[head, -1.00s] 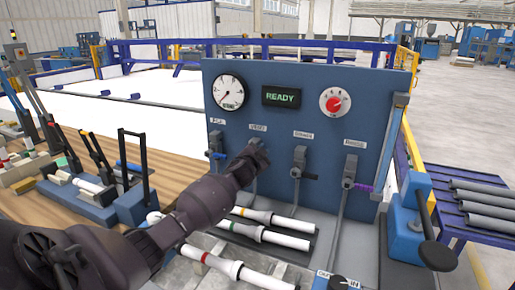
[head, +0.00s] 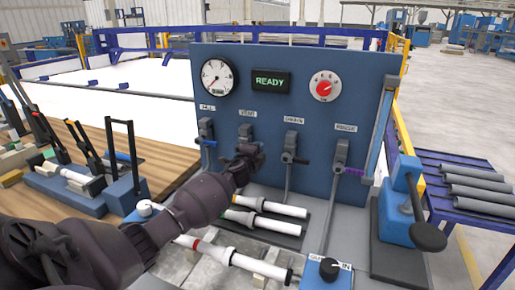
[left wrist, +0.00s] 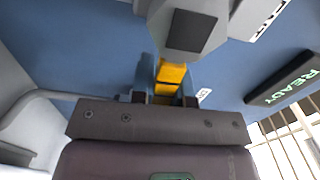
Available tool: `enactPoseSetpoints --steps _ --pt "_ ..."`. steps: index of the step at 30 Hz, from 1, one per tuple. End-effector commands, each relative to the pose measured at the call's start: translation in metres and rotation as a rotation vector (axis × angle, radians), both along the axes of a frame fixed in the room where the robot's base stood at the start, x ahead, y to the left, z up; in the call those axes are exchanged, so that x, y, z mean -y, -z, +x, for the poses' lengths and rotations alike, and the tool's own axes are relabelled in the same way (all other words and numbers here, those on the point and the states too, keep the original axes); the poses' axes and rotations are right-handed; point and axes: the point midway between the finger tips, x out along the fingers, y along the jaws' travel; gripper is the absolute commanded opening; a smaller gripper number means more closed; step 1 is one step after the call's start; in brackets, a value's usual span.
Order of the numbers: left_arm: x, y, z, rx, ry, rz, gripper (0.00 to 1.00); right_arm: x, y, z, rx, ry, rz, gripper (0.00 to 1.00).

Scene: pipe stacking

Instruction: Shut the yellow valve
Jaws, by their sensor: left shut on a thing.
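The yellow valve is the second from the left on the blue panel; its grey body (head: 246,131) shows above my gripper in the head view. My left gripper (head: 250,155) covers its handle there. In the left wrist view the yellow handle (left wrist: 171,76) lies between the two fingers of my left gripper (left wrist: 165,92), which is shut on it. The valve's grey body (left wrist: 188,28) is just beyond the handle. The handle's exact angle is hard to tell. My right gripper is in neither view.
The panel (head: 300,135) also has a blue-handled valve (head: 206,140) on the left, and a black-handled valve (head: 290,158) and a purple-handled valve (head: 350,170) on the right. Pipes (head: 270,207) lie below the panel. A blue lever unit (head: 400,200) stands at right.

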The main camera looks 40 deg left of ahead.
Motion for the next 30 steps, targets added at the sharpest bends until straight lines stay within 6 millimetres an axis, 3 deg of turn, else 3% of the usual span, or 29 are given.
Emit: enactPoseSetpoints --steps 20,21,25,30 --pt "0.000 0.005 0.000 -0.021 0.000 0.060 0.00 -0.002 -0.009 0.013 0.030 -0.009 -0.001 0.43" --pt "0.000 0.005 0.000 -0.021 0.000 0.060 0.20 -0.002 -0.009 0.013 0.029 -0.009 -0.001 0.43" --pt "0.000 0.005 0.000 -0.021 0.000 0.058 0.40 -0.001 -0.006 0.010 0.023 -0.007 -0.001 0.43" --pt "0.000 0.004 0.000 -0.019 0.000 0.057 0.41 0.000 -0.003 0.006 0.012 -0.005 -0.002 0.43"
